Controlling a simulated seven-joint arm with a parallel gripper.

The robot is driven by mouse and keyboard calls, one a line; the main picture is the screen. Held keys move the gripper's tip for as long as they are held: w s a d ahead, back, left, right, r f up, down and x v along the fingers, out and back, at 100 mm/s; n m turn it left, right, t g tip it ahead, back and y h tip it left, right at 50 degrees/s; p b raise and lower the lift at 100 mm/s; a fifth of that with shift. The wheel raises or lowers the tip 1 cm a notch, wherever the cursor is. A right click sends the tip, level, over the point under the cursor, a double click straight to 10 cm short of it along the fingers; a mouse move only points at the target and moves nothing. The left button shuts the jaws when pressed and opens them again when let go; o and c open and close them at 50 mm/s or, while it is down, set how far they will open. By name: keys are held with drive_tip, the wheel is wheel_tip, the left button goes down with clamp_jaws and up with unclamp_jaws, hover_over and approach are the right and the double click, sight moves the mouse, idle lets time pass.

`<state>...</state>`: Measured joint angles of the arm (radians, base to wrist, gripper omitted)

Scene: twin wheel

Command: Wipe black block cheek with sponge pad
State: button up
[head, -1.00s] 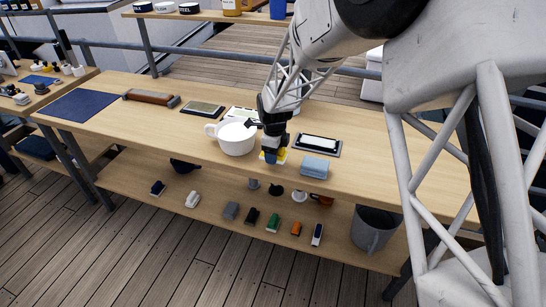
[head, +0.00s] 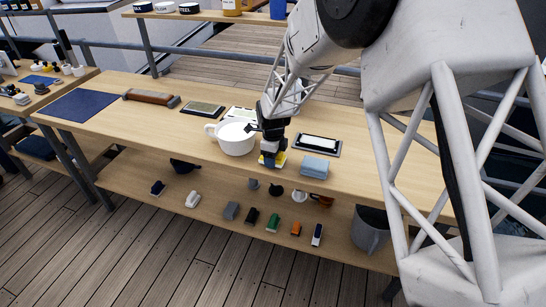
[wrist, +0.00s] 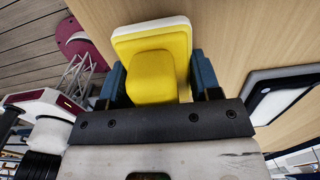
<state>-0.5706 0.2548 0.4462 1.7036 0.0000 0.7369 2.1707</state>
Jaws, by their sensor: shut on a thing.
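My gripper (head: 270,155) is over the front part of the workbench, just right of the white bowl. It is shut on the yellow sponge pad (wrist: 152,75). In the wrist view the pad's raised yellow grip sits between the two blue fingers, with a wider yellow base and a white layer at its far edge. In the head view a bit of the yellow pad (head: 280,158) shows beside the fingers, close to the benchtop; contact is unclear. A small black block (head: 252,215) lies on the lower shelf, between a grey and a green block, apart from the pad.
The white bowl (head: 236,138) stands close left of my gripper. A light-blue block (head: 315,167) and a dark-framed tray (head: 318,145) lie to its right. Several small blocks line the lower shelf (head: 215,220). A grey bucket (head: 370,230) stands at the shelf's right end.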

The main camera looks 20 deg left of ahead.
drive_tip(key=shift+f, duration=0.55)
drive_tip(key=o, duration=0.9)
drive_tip(key=shift+c, duration=0.2)
drive_tip(key=shift+s+f, duration=0.1)
drive_tip(key=shift+f, duration=0.05)
drive_tip(key=shift+r, duration=4.4)
